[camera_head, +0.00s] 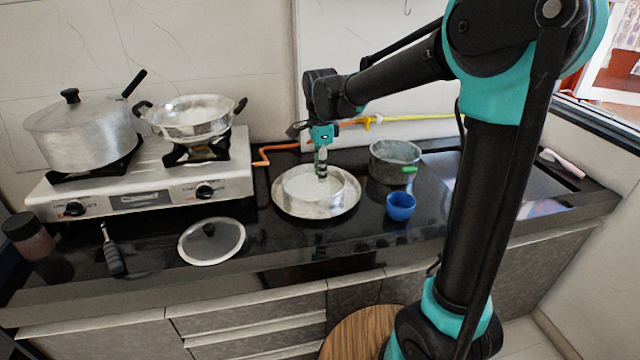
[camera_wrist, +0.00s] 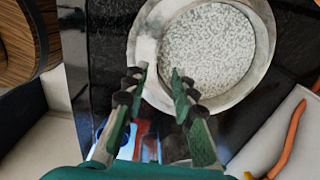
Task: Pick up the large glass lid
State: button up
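The large glass lid (camera_head: 226,250) lies flat on the black counter in front of the stove, with a metal rim and a dark knob at its middle. My gripper (camera_head: 322,172) is to the right of the lid, pointing down above a round metal dish. In the wrist view my gripper (camera_wrist: 159,82) has its two fingers apart with nothing between them. The lid is not in the wrist view.
The metal dish (camera_head: 288,208) holds pale grainy contents; its contents show in the wrist view (camera_wrist: 210,50). A blue cup (camera_head: 401,207) and grey pot (camera_head: 393,165) stand right. A black-handled tool (camera_head: 112,252) and brown jar (camera_head: 28,238) are left. The stove (camera_head: 150,190) carries pots.

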aim_at(213, 240)
jog(key=u, duration=1.45)
